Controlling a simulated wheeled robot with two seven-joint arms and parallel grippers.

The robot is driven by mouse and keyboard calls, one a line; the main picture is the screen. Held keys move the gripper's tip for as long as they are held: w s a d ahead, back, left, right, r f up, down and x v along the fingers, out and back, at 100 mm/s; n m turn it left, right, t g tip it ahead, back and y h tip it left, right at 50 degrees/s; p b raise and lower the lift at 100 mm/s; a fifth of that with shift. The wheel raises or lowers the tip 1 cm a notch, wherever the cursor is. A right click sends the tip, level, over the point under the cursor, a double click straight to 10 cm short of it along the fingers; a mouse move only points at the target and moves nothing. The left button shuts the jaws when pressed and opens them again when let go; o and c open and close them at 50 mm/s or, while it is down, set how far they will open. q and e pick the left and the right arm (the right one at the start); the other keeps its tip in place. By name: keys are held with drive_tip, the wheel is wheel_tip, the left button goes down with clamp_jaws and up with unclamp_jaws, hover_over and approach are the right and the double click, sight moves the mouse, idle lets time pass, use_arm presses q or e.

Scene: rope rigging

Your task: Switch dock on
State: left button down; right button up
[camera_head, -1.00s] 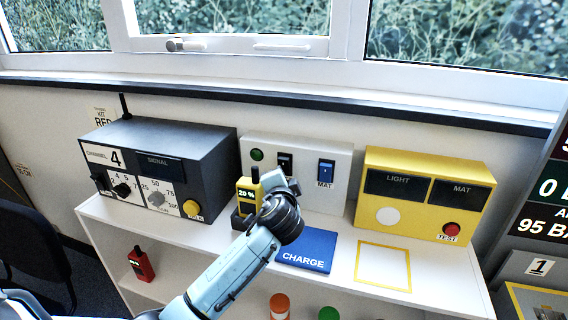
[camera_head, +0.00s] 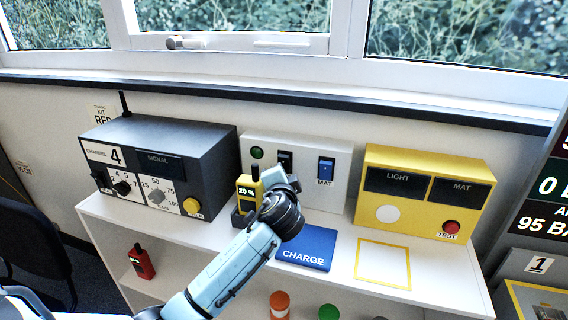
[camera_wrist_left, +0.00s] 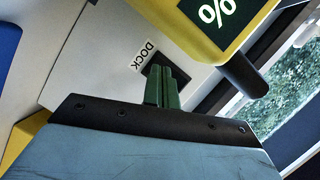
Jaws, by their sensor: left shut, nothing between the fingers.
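The white switch panel (camera_head: 342,190) stands at the back of the shelf. Its dark dock switch (camera_head: 285,160) is at the left, partly behind my gripper; how the rocker is set cannot be told. The switch (camera_wrist_left: 152,68) also shows beside its DOCK label in the left wrist view. My left gripper (camera_wrist_left: 165,78) is shut and empty, its green fingertips at or just in front of the switch; contact cannot be told. In the head view the gripper (camera_head: 289,176) is just below the switch. A yellow handset (camera_head: 246,188) reading 20 % stands in a dark holder (camera_head: 238,219) close by.
A dark green lamp (camera_head: 257,153) and a blue MAT switch (camera_head: 326,169) flank the dock switch. A grey channel box (camera_head: 213,150) stands left, a yellow light box (camera_head: 410,215) right. A blue CHARGE mat (camera_head: 318,240) and a yellow-framed square (camera_head: 383,264) lie in front.

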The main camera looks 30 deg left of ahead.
drive_tip(key=shift+w+d, duration=0.1)
drive_tip(key=shift+d, duration=0.1)
drive_tip(key=shift+a, duration=0.55)
idle(0.3)
use_arm(q)
drive_tip(key=shift+w+a+r+p, duration=0.1)
drive_tip(key=shift+w+r+p, duration=0.2)
drive_tip(key=shift+w, duration=0.1)
use_arm(e)
drive_tip(key=shift+d+r, duration=0.35)
drive_tip(key=shift+d, duration=0.25)
use_arm(q)
drive_tip(key=shift+w, duration=0.1)
